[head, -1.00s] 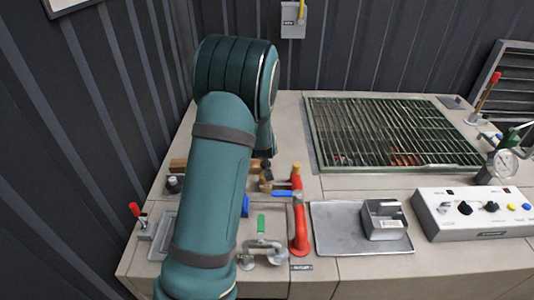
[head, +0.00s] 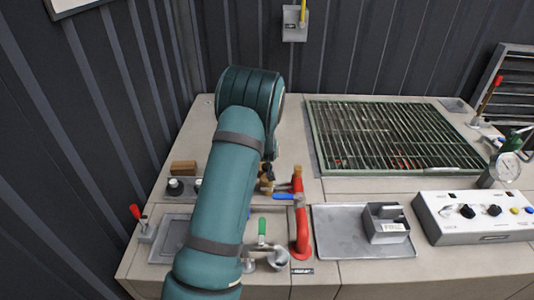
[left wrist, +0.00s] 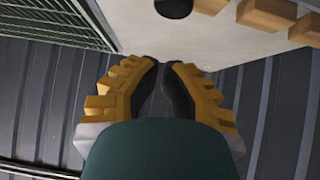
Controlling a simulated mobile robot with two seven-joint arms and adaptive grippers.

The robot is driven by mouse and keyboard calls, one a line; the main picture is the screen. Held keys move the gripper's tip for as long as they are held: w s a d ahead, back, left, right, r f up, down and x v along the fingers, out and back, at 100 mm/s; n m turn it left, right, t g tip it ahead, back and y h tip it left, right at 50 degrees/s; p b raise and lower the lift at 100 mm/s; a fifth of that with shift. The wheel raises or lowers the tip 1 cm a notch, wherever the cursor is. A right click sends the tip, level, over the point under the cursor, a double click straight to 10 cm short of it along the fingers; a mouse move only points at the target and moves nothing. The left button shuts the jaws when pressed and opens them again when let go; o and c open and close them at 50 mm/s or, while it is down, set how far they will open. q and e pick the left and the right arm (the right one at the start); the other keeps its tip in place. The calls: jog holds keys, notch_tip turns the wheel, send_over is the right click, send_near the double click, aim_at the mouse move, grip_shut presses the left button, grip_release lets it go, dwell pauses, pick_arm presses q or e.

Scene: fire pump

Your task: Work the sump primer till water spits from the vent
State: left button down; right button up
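My left arm crosses the bench at left in the head view and hides its gripper there. In the left wrist view the gripper (left wrist: 160,68) points down past a pale bench edge; its yellow-backed fingers converge to a narrow gap with nothing between them. A red-tipped lever (head: 136,212) stands at the bench's left edge beside a grey tray. A longer red-gripped lever (head: 488,95) leans at the far right. I cannot tell which is the sump primer, nor pick out the vent. No water spray shows. My right gripper is not in view.
A red pipe (head: 301,222) with a blue handle stands right of my arm, near a green-handled valve (head: 262,228). A green-framed grating (head: 315,140) covers the rear. A metal tray (head: 335,238) holds a grey box. A white control panel (head: 460,228) and gauge (head: 508,166) sit right.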

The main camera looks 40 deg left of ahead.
pick_arm(q)
jog(key=f, duration=0.2)
jog(key=w+a+f, duration=0.1)
jog(key=f, duration=0.1)
jog(key=shift+w, duration=0.1)
jog(key=shift+w+d+f, duration=0.1)
jog(key=shift+f, duration=0.6)
jog(key=shift+f, duration=0.1)
